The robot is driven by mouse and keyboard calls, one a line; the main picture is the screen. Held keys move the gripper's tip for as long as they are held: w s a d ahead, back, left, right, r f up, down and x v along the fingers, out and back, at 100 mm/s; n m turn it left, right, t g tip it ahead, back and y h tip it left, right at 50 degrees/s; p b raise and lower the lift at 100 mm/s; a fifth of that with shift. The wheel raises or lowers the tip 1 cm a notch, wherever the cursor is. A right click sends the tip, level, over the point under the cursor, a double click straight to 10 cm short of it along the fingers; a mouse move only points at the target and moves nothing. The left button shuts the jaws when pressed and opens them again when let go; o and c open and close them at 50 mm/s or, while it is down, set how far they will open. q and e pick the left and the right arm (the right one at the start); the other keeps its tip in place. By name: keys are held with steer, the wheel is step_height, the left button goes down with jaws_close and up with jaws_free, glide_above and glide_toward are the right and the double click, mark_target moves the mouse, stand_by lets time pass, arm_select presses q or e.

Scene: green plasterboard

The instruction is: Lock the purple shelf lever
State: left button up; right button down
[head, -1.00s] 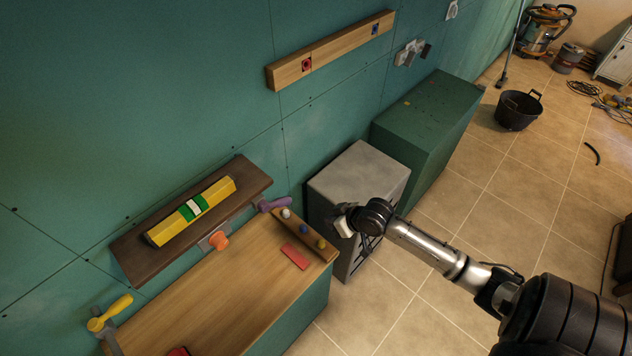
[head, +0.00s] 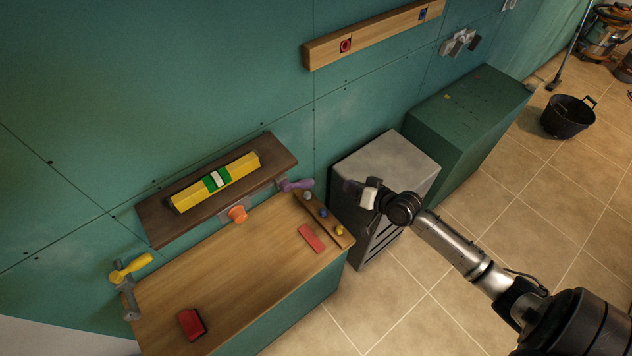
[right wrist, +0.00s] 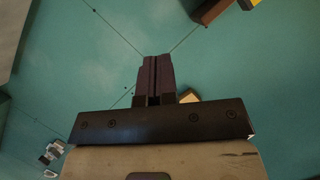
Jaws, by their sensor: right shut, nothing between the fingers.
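The purple lever (head: 296,185) sticks out to the right from the bracket under the right end of the dark wooden shelf (head: 160,225). A yellow level-like bar with a green and white middle (head: 216,181) lies on the shelf. My right gripper (head: 350,187) is to the right of the purple lever, apart from it, over the grey cabinet. In the right wrist view its dark fingers (right wrist: 155,80) are together with nothing between them, pointing at the green wall. The purple lever does not show clearly in the right wrist view. My left gripper is not in view.
An orange knob (head: 237,214) and a yellow lever (head: 131,267) are along the shelf and bench. The wooden bench (head: 230,270) holds a red block (head: 192,324), a red strip (head: 311,238) and small coloured knobs. The grey cabinet (head: 385,160) stands right of it.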

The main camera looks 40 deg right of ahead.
mark_target(298, 184)
steer(key=s+a+f+x, duration=0.1)
steer(key=f+x, duration=0.1)
steer(key=x, duration=1)
steer(key=shift+w+a+f, duration=0.3)
steer(key=shift+w+a, duration=0.05)
